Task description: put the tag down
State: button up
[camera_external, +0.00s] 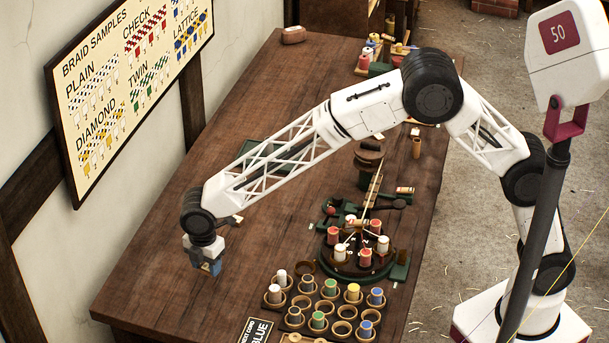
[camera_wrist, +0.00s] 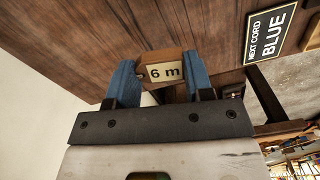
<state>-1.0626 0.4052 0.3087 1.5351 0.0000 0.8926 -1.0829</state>
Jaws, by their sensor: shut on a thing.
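The tag (camera_wrist: 165,72) is a cream label reading "6 m" on a brown block. In the wrist view it sits between the blue fingertips of my gripper (camera_wrist: 158,80), which are shut on its two sides. In the external view my gripper (camera_external: 208,268) points down over the left part of the wooden table (camera_external: 200,180), near its left edge. The tag is too small and covered to make out there. I cannot tell whether it touches the tabletop or hangs just above it.
A rack of cups with coloured bobbins (camera_external: 330,307) stands at the front, right of my gripper. A round braiding stand (camera_external: 357,250) with bobbins is behind it. A "NEXT CORD BLUE" sign (camera_external: 257,330) is at the front edge. The table around and behind my gripper is mostly clear.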

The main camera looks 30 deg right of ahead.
jog(key=w+d+m, duration=0.8)
jog(key=w+d, duration=1.7)
jog(key=d, duration=0.4)
jog(key=w+d+m, duration=0.2)
jog(key=w+d, duration=0.1)
jog(key=d, duration=0.9)
jog(key=w+d+m, duration=0.3)
jog(key=d, duration=0.9)
jog(key=w+d+m, duration=0.2)
jog(key=w+d, duration=0.1)
jog(key=d, duration=0.9)
jog(key=shift+w+d+r+m, duration=0.15)
jog(key=shift+w+d+m, duration=0.1)
jog(key=shift+w+m, duration=0.1)
jog(key=shift+f, duration=3.1)
jog(key=shift+f, duration=1.9)
